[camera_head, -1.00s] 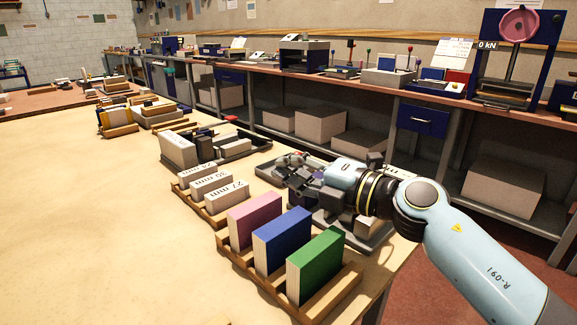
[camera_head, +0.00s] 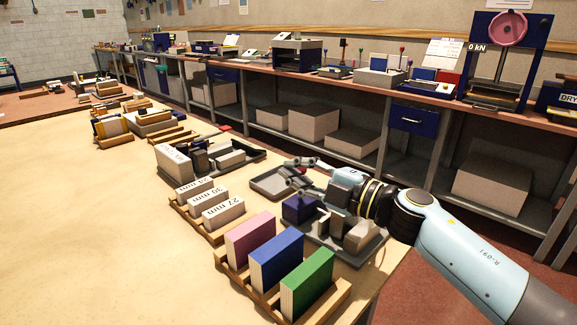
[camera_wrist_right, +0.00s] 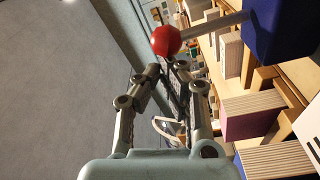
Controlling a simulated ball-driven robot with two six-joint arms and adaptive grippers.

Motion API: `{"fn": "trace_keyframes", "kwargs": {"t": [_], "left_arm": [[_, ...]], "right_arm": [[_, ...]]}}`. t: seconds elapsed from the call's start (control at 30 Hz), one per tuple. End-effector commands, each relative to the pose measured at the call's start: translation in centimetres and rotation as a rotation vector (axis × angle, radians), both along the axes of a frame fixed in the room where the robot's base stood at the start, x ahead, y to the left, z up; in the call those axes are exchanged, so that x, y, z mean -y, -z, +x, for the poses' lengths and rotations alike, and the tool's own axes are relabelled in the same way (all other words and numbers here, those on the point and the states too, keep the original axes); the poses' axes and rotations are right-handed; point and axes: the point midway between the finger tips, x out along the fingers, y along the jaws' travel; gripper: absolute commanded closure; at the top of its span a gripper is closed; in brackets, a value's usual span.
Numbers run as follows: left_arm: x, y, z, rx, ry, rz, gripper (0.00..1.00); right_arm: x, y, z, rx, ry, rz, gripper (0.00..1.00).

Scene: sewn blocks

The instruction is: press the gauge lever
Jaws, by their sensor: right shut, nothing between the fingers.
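A red ball (camera_wrist_right: 167,41) on a grey rod shows in the right wrist view, just beyond my fingertips. The rod runs to a dark blue block (camera_wrist_right: 280,28); this looks like the gauge lever. In the head view a dark blue block (camera_head: 298,208) stands on a grey tray below my right gripper (camera_head: 292,168); the red ball is not clear there. My right gripper is shut and empty, its fingertips (camera_wrist_right: 169,68) close to the ball. I cannot tell whether they touch. My left gripper is not in view.
A wooden rack (camera_head: 228,269) with pink, blue and green blocks stands in front. The table's left side is clear. A long bench (camera_head: 345,82) with a press (camera_head: 497,60) stands behind.

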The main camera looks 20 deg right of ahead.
Motion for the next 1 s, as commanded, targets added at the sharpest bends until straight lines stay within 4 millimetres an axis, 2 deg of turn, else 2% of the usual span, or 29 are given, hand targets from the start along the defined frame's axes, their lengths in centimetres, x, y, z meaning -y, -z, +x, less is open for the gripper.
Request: {"fn": "trace_keyframes", "kwargs": {"t": [0.03, 0.13, 0.5, 1.0], "left_arm": [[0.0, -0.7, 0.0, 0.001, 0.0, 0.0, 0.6], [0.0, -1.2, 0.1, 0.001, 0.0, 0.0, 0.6], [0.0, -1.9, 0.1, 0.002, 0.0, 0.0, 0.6], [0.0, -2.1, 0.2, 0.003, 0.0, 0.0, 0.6]], "right_arm": [[0.4, -0.5, 0.2, 0.0, 0.001, -0.002, 1.0], [1.2, -0.6, 0.5, 0.0, 0.002, -0.003, 1.0], [3.3, -0.6, 1.4, 0.002, 0.0, -0.006, 1.0], [4.2, -0.4, 1.7, 0.002, 0.001, -0.007, 1.0]]}}
